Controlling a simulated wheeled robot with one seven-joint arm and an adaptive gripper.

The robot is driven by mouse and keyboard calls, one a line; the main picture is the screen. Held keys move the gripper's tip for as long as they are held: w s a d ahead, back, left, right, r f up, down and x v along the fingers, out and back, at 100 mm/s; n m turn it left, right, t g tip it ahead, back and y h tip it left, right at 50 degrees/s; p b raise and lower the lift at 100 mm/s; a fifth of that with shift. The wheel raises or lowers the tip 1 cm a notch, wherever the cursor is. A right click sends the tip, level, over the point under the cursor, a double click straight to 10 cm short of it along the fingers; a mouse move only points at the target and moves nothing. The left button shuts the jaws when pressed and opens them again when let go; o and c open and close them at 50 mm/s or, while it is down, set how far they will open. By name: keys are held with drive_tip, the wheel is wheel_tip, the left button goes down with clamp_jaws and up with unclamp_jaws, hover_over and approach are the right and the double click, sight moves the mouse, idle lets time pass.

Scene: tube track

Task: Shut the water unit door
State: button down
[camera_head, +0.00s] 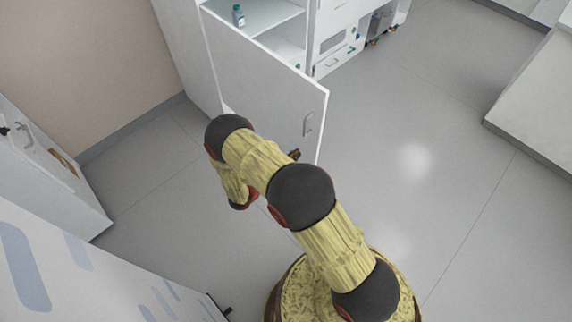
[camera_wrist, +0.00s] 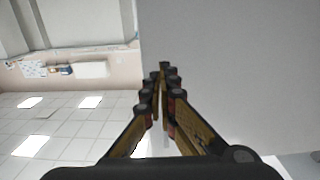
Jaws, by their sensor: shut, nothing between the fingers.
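The water unit door (camera_head: 265,80) is a plain white panel standing wide open from the cabinet at the top of the head view. Its grey handle (camera_head: 308,124) is on the face toward the camera, near the free edge. In the wrist view a flat grey panel (camera_wrist: 235,65), apparently this door, fills the right side. My gripper (camera_wrist: 162,72) is shut and empty, its fingertips in front of that panel near its left edge; I cannot tell if they touch. In the head view my arm hides most of the gripper and the door's lower part.
The open cabinet shows a shelf (camera_head: 262,14) with a small blue-capped bottle (camera_head: 238,16). A white cabinet (camera_head: 50,175) stands at left and a pale counter (camera_head: 535,100) at right. The floor (camera_head: 420,190) right of the door is clear.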

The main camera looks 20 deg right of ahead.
sight(311, 144)
drive_tip(key=shift+b+x, duration=0.8)
drive_tip(key=shift+x, duration=2.25)
drive_tip(key=shift+d, duration=0.1)
